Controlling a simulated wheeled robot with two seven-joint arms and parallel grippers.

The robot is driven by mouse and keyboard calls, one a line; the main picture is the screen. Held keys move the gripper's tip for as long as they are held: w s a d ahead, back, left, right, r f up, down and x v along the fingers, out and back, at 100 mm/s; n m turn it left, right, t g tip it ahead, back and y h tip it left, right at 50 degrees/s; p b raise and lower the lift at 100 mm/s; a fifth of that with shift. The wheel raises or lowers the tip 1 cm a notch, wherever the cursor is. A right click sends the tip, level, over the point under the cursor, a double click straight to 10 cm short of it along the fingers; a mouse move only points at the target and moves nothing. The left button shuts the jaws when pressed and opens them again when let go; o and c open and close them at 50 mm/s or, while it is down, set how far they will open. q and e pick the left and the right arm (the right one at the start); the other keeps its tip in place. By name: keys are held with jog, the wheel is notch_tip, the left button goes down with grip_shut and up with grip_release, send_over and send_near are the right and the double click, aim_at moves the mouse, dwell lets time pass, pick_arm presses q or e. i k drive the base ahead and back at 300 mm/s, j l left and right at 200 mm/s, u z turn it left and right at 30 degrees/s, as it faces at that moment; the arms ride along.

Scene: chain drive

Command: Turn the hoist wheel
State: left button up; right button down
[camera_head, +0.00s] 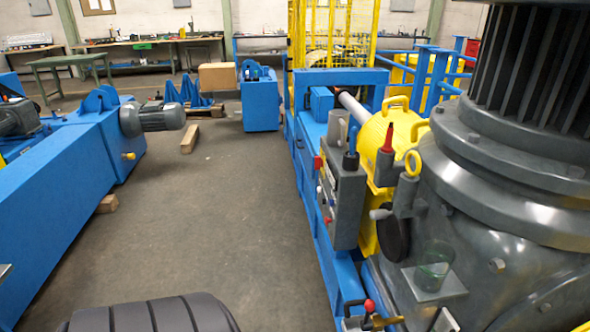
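A dark round wheel (394,238) is on the right, between the yellow housing and the big grey machine. It is seen nearly edge-on, and a pale grey knob (379,213) shows at its upper left. I cannot tell for sure that it is the hoist wheel. No chain can be made out. Neither of my grippers can be made out in the head view.
A large grey motor unit (510,190) fills the right. A grey control box (342,200) sits on a blue frame (312,165). A glass (434,268) stands on a small plate. Blue machinery (60,195) stands left. The floor (215,220) between is clear.

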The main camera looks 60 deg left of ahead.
aim_at(392, 232)
jog(key=u, duration=1.3)
